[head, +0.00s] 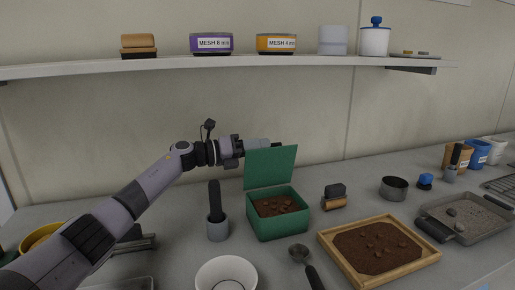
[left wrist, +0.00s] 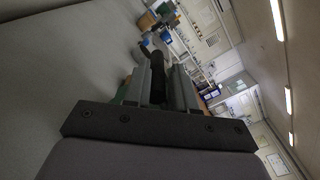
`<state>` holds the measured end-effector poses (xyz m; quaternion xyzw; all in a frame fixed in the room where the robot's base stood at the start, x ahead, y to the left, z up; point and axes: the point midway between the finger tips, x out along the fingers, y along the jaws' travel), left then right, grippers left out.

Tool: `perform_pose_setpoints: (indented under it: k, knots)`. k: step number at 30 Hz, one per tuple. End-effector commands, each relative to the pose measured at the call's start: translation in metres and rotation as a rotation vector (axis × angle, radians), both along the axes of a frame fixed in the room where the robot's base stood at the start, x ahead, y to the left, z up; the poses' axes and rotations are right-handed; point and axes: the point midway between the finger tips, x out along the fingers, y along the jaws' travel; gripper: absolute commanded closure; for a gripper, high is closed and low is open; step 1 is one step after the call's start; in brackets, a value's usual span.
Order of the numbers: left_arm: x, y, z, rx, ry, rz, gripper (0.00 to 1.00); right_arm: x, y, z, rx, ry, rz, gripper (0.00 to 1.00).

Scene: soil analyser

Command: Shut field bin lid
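The green field bin (head: 277,222) stands on the bench with brown soil inside. Its green lid (head: 270,167) is open, standing roughly upright at the bin's back edge. My left gripper (head: 276,145) is at the lid's top edge, reaching in from the left and partly hidden behind the lid. I cannot tell whether it touches. In the left wrist view its two grey fingers (left wrist: 162,82) are close together with something dark between them, and a sliver of green shows beside the left finger. Whether the fingers are shut is unclear. My right gripper is out of view.
A grey cup with a black-handled tool (head: 217,226) stands left of the bin. A white bowl (head: 226,274), a scoop (head: 300,254) and a wooden soil tray (head: 411,270) lie in front. A small brush (head: 334,197) is at right. The shelf (head: 230,66) runs above.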

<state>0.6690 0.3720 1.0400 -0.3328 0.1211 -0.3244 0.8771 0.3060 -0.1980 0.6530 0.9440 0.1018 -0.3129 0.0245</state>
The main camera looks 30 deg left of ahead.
Motion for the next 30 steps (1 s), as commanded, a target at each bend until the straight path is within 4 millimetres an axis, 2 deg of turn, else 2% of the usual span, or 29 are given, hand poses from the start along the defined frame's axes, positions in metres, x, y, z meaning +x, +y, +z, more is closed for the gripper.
perform_pose_setpoints:
  k: [8, 21, 30]
  knots:
    - [-0.002, -0.002, -0.004, 0.026, -0.013, 0.001, 1.00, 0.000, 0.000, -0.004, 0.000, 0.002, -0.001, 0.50]
    - [-0.025, -0.028, -0.008, 0.263, -0.212, 0.002, 1.00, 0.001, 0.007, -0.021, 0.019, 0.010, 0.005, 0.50]
    - [-0.028, -0.031, -0.006, 0.293, -0.238, 0.005, 1.00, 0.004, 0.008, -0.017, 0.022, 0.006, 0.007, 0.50]
